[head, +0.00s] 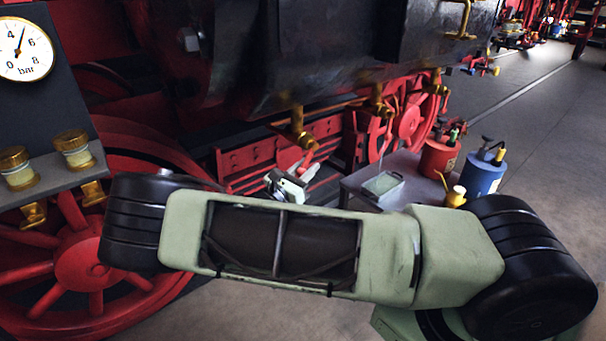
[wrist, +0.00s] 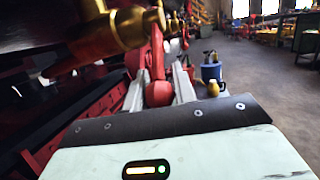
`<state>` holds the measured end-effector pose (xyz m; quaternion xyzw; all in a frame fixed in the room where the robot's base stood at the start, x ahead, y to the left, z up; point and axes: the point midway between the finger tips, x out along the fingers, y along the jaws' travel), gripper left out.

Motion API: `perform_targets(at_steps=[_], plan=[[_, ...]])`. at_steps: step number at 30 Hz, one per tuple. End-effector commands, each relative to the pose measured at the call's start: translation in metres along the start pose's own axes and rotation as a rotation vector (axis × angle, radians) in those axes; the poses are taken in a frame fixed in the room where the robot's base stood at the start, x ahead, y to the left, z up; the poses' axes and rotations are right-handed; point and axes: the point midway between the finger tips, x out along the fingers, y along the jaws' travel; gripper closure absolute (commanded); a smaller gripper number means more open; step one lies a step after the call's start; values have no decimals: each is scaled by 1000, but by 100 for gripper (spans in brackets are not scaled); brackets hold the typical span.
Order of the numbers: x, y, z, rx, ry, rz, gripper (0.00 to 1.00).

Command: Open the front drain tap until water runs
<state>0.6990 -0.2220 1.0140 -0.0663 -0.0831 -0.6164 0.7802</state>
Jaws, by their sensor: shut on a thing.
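The nearest brass drain tap (head: 298,130) hangs under the dark cylinder in the head view. Its brass body (wrist: 118,30) fills the upper left of the wrist view. A red lever (wrist: 157,62) hangs down from it. My gripper (wrist: 159,80) is shut on this lever, with one pale finger on each side. In the head view my gripper (head: 302,170) is just below the tap, and its grip is too small to make out. I see no water at the tap.
Two more brass taps (head: 378,103) (head: 434,83) hang farther back. A grey bench (head: 345,182) carries a clear tray (head: 382,185), a red can (head: 438,158), a blue can (head: 483,178) and a yellow oiler (head: 455,196). Red wheels (head: 85,262) stand at left. Floor at right is open.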

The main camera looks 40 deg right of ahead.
Motion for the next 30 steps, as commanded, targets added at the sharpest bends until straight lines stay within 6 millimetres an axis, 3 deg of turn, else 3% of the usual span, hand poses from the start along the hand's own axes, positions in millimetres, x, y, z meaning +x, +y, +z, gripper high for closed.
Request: perform_targets(at_steps=[1,15,30], plan=[[1,0,-8,-12,-45,4,100],[24,-5,-15,-84,-418,19,100],[35,-7,-12,-115,-584,26,100]])
